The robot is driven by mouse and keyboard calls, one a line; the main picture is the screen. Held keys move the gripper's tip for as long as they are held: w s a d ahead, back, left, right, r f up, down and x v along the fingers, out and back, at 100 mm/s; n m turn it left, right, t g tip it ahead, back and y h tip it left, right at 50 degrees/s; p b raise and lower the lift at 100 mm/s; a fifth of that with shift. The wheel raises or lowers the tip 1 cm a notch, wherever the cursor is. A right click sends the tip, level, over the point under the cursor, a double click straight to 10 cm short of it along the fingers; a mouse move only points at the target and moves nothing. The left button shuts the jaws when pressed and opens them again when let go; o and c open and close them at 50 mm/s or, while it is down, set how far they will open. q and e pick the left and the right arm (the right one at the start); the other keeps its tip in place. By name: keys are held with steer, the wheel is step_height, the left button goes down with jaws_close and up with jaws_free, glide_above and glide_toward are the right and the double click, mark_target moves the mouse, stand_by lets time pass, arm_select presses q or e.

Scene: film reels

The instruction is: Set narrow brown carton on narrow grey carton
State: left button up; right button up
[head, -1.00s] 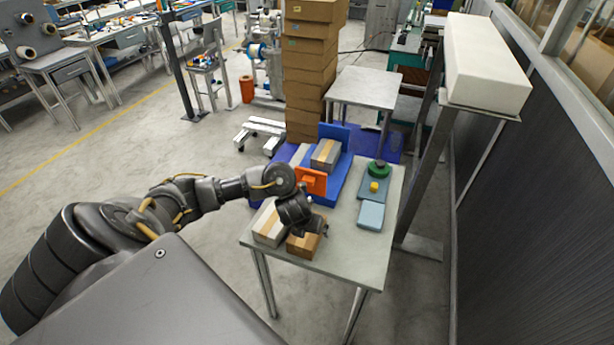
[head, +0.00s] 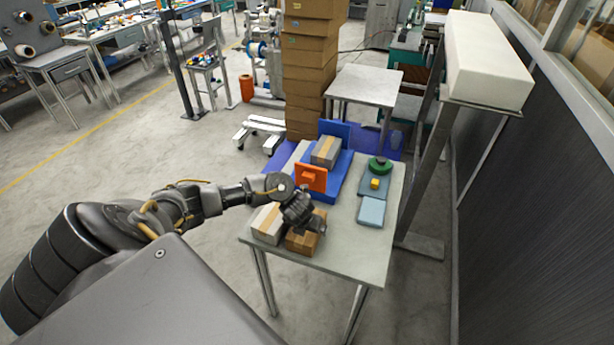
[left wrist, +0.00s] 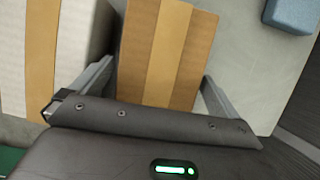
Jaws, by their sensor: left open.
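The brown carton (head: 301,243) with a lighter tape band lies at the table's front edge, partly hidden under my left gripper (head: 312,228). In the left wrist view the brown carton (left wrist: 165,50) sits between the two open fingers, with a finger along each side; I cannot tell whether they touch it. A pale grey-white carton (head: 266,223) with a tan band lies just left of it; it also shows in the left wrist view (left wrist: 75,45). Another grey carton (head: 326,151) with a tan band rests on the blue stand at the back. My right gripper is not in view.
The blue stand (head: 343,180) has an upright back wall. An orange block on a plate (head: 311,177) stands near my wrist. A light blue box (head: 371,211), a yellow piece (head: 375,184) and a green round part (head: 379,165) lie on the right. The table (head: 345,240) is bare front right.

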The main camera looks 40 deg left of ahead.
arm_select(q)
steer(key=shift+x, duration=1.55)
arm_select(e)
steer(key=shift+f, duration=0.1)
arm_select(q)
steer(key=shift+r, duration=0.1)
steer(key=shift+c, duration=0.3)
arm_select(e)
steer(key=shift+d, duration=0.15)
arm_select(q)
steer(key=shift+c, duration=1.1)
steer(key=shift+a, duration=0.1)
steer(key=c, duration=1)
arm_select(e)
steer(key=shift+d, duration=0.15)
arm_select(q)
steer(key=shift+r, duration=0.1)
